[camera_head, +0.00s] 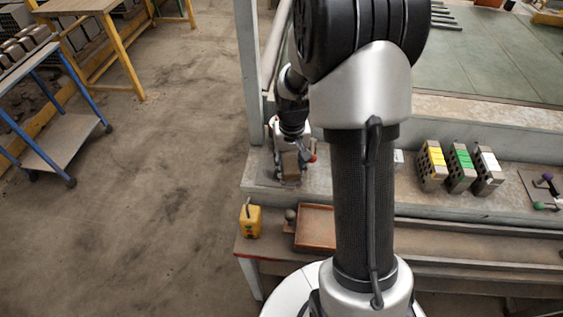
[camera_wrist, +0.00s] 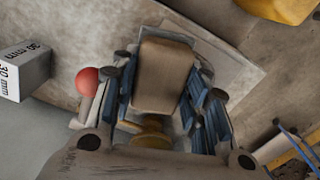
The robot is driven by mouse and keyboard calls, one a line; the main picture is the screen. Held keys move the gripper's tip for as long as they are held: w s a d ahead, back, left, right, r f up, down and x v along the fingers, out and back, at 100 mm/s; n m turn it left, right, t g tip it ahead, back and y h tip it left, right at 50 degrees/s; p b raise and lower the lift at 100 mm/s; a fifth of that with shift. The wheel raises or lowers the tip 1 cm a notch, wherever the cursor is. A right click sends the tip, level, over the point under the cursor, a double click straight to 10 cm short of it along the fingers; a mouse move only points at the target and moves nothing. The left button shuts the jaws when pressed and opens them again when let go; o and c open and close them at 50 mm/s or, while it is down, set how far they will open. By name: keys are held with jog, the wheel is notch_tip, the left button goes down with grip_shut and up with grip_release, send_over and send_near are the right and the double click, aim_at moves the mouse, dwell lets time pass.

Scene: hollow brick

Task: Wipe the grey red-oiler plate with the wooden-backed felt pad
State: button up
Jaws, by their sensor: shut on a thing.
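My gripper (camera_wrist: 165,78) is shut on the wooden-backed felt pad (camera_wrist: 160,72), a brown block between the two fingers. In the head view my gripper (camera_head: 290,158) is low over the left end of the ledge, with the pad (camera_head: 290,167) in it. The grey plate (camera_wrist: 238,72) lies under and around the pad, partly hidden by pad and fingers. A red ball (camera_wrist: 88,81), apparently the oiler's, is beside the left finger; red also shows in the head view (camera_head: 313,158). I cannot tell whether the pad touches the plate. The felt face is hidden.
A white block marked 30 mm (camera_wrist: 24,72) stands to the left. A yellow container (camera_head: 250,220) and an orange-brown tray (camera_head: 316,228) stand on the lower shelf. Several hollow bricks (camera_head: 461,168) and another plate with purple and green knobs (camera_head: 545,190) are to the right.

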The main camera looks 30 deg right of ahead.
jog(key=shift+s+d, duration=0.25)
jog(key=shift+s, duration=0.1)
jog(key=shift+w+a, duration=0.1)
jog(key=shift+a, duration=0.05)
jog(key=shift+w+a+p, duration=0.2)
jog(key=shift+w+a, duration=0.6)
jog(key=shift+a, duration=0.35)
jog(key=shift+w+a+p, duration=0.2)
jog(key=shift+w+a, duration=0.55)
jog(key=shift+a, duration=0.4)
jog(key=shift+w+a+p, duration=0.2)
jog(key=shift+w+a, duration=0.6)
jog(key=shift+a, duration=0.35)
jog(key=shift+d, duration=0.1)
jog(key=shift+s+d+r, duration=0.1)
jog(key=shift+s+d, duration=0.4)
jog(key=shift+d, duration=0.25)
jog(key=shift+s+d, duration=0.45)
jog(key=shift+d, duration=0.25)
jog(key=shift+s+d, duration=0.7)
jog(key=shift+d, duration=0.35)
jog(key=shift+s+d, duration=0.7)
jog(key=shift+d, duration=0.3)
